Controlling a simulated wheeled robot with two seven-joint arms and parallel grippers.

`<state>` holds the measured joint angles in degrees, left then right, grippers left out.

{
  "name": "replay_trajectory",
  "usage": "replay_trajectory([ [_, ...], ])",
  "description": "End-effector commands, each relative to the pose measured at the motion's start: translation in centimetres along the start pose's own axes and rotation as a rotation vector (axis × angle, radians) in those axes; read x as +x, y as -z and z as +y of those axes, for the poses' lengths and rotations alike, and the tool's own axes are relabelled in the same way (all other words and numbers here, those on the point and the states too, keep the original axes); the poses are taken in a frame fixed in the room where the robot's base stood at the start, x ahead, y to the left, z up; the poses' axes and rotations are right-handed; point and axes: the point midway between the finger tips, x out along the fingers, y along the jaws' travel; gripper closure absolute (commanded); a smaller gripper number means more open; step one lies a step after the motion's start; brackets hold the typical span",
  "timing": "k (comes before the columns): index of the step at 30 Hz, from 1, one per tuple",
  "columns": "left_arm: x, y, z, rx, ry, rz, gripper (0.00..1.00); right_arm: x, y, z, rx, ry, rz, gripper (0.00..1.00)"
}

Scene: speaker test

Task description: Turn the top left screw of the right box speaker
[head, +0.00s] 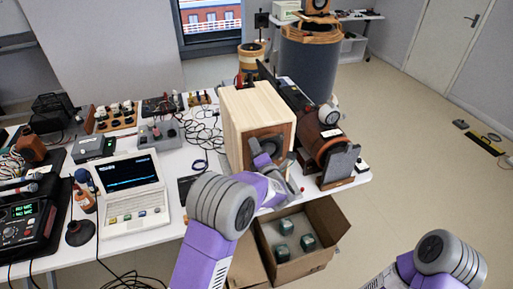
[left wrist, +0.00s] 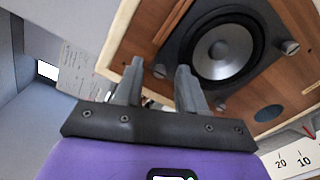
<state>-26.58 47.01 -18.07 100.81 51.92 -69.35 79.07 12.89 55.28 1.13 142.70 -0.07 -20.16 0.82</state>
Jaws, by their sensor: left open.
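A box speaker with pale wooden sides (head: 248,108) and a brown front stands near the table's right front corner. Its round driver (left wrist: 222,50) sits in a dark frame in the left wrist view. A screw head (left wrist: 160,71) shows at one corner of that frame, and another screw (left wrist: 290,47) at a further corner. My left gripper (head: 256,147) is in front of the speaker, and its fingers (left wrist: 160,68) are open and empty. The first screw appears between the fingertips; contact cannot be told. My right gripper is outside the views.
A cardboard box (head: 328,243) with green cubes stands below the table edge. Dark cylindrical equipment (head: 318,130) stands right of the speaker. The floor at right is mostly clear.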

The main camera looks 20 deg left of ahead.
Motion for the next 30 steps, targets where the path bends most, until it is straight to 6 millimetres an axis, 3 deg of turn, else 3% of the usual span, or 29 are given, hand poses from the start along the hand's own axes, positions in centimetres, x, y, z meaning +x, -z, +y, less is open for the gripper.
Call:
replay_trajectory([
  [9,0.31,0.01,0.00,0.001,0.000,0.000,0.61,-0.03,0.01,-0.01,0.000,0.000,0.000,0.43],
  [17,0.29,0.00,0.00,0.001,0.000,-0.001,1.00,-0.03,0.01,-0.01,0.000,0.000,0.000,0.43],
  [30,0.28,0.01,-0.02,0.054,0.000,-0.001,1.00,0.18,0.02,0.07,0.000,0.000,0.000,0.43],
])
